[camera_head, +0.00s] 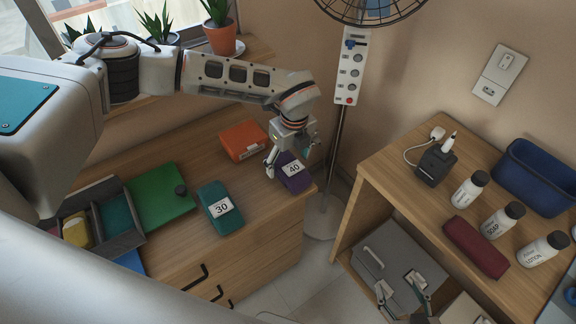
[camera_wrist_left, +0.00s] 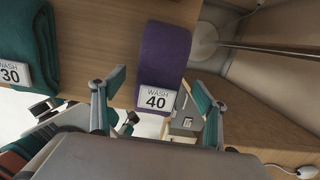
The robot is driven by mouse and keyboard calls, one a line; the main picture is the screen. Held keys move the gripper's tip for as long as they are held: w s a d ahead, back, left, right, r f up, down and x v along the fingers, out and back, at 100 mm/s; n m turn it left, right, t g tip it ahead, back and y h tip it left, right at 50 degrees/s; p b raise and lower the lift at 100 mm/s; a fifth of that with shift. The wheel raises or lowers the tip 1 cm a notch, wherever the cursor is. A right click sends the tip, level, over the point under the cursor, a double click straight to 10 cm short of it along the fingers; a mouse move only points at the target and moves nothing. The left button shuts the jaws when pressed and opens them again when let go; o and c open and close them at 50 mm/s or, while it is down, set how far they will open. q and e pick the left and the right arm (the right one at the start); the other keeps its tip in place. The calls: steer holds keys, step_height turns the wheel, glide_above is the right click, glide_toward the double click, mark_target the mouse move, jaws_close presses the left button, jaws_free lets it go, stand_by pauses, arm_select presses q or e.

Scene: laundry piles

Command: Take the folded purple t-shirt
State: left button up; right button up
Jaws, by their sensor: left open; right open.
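The folded purple t-shirt (camera_head: 299,184) lies on the wooden dresser top, near its right corner. It bears a white "WASH 40" tag, also seen in the left wrist view, where the purple shirt (camera_wrist_left: 165,50) runs up between my fingers. My left gripper (camera_head: 291,152) is open just over the shirt, its fingers apart on either side. The left wrist view shows my left gripper (camera_wrist_left: 158,80) empty; contact cannot be told. My right gripper (camera_head: 401,284) is open and empty, low beside the right-hand shelf unit.
A grey divided tray (camera_head: 126,244) stands at left. A fan pole (camera_head: 335,150) rises close right of the dresser. Bottles stand on the shelf unit (camera_head: 400,155).

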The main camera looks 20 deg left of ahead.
arm_select(q)
steer(key=shift+w+a+f, duration=0.1)
steer(key=shift+a+f, duration=0.05)
steer(key=shift+f, duration=0.75)
steer(key=c, duration=1.3)
steer(key=shift+r, duration=0.1)
